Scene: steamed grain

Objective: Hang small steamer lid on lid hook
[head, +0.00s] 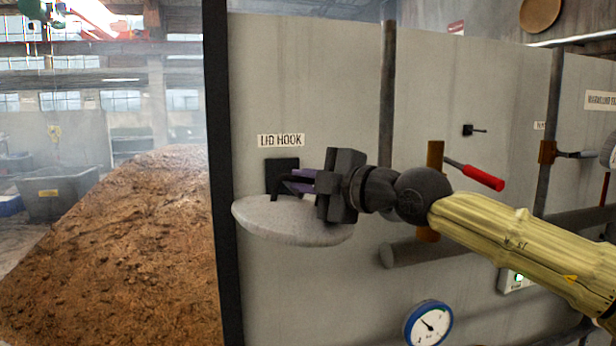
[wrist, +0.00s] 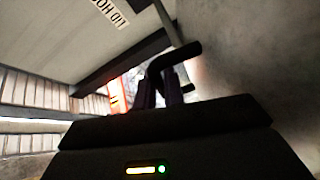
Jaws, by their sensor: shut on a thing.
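The small steamer lid (head: 290,222), a pale grey disc, is held almost flat just below the lid hook (head: 281,172). The hook is a black plate with a bar on the grey panel, under the "LID HOOK" label. My gripper (head: 304,184) is shut at the lid's top, right in front of the hook; the grip point is partly hidden. In the wrist view my gripper (wrist: 166,93) meets a dark bent bar, which could be the handle or the hook. The lid's grey face (wrist: 255,65) fills the right there. I cannot tell whether handle and hook touch.
A vertical pipe (head: 388,90) and a red-handled valve lever (head: 482,178) stand right of the hook. A horizontal pipe stub (head: 392,255) and a blue-rimmed gauge (head: 428,325) are below. A dark panel edge (head: 222,200) is close to the lid's left.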

